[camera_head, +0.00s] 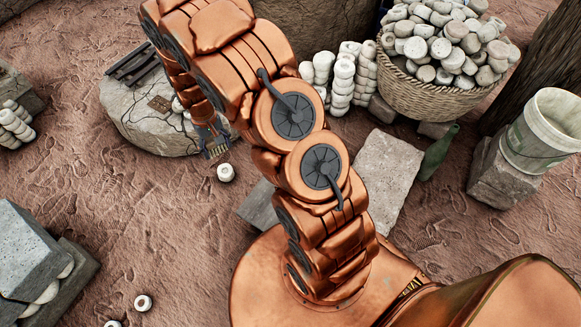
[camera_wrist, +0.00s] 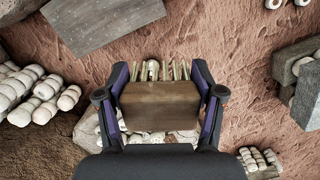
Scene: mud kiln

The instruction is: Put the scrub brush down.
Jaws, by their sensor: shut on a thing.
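The scrub brush (camera_wrist: 159,106) is a brown wooden block with pale bristles along its far edge. It sits between the two fingers of my gripper (camera_wrist: 160,72) in the wrist view, and both fingers press its sides. In the head view my gripper (camera_head: 212,136) is at the right edge of the round stone (camera_head: 140,122), with the brush bristles (camera_head: 216,150) pointing down and toward the camera. The brush's body is mostly hidden there by the gripper. I cannot tell how high the brush is above the ground.
Dark bars (camera_head: 133,62) and a small brown plate (camera_head: 160,103) lie on the stone. A white ring (camera_head: 226,172) lies on the mud below the gripper. A full basket (camera_head: 430,93), a green bottle (camera_head: 438,152) and a bucket (camera_head: 544,130) stand right. Open mud lies left of centre.

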